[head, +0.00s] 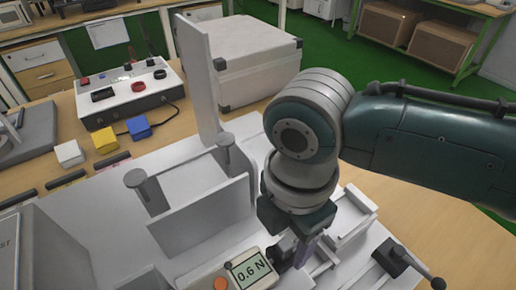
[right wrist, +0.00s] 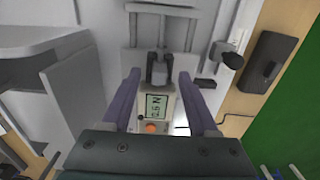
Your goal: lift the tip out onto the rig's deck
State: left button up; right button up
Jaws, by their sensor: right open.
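The force gauge (head: 246,270) reads 0.6 N and has an orange button; it also shows in the right wrist view (right wrist: 152,112). A dark grey tip (right wrist: 158,68) sits at the gauge's far end, in line with a narrow light channel. My right gripper (head: 302,252) points down over this spot. In the right wrist view my right gripper (right wrist: 158,78) is open, one finger on each side of the tip, with gaps visible; I cannot tell how far above it the fingers are. The rig's light grey deck (head: 108,222) spreads to the left. My left gripper is not in view.
Upright plates and two posts (head: 138,180) stand on the deck left of my right arm. A dark lever (head: 400,258) stands at the right. A white case (head: 243,62) and a control box (head: 128,92) are behind. The deck's left part is largely clear.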

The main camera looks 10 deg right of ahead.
jog(key=shift+c, duration=0.2)
grip_shut()
dwell(0.3)
